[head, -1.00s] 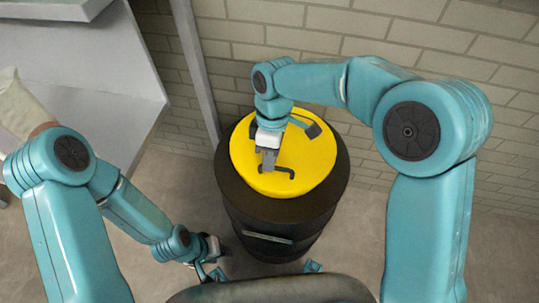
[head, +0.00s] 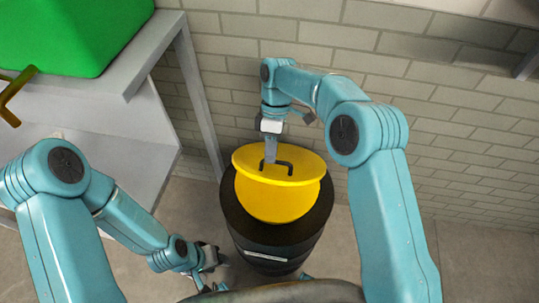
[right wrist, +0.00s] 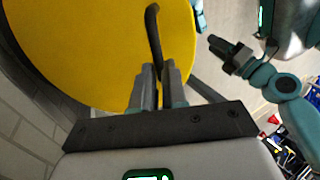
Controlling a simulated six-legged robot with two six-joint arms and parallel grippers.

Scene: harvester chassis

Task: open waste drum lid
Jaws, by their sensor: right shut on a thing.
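The black waste drum (head: 248,243) stands on the floor in the middle of the head view. Its yellow lid (head: 304,170) sits tilted at the top, and a second yellow surface (head: 275,207) shows below its near edge. I cannot tell whether that is the drum's top or part of the lid. My right gripper (head: 269,160) is shut on the lid's black handle (head: 290,165); the right wrist view shows the fingers (right wrist: 158,78) around the handle (right wrist: 153,30). My left gripper (head: 212,257) hangs low, left of the drum, its finger opening unclear.
A grey shelf unit (head: 150,60) stands at the left, with a green box (head: 75,35) on top. A brick wall (head: 440,110) runs close behind the drum. The floor (head: 350,250) right of the drum is clear.

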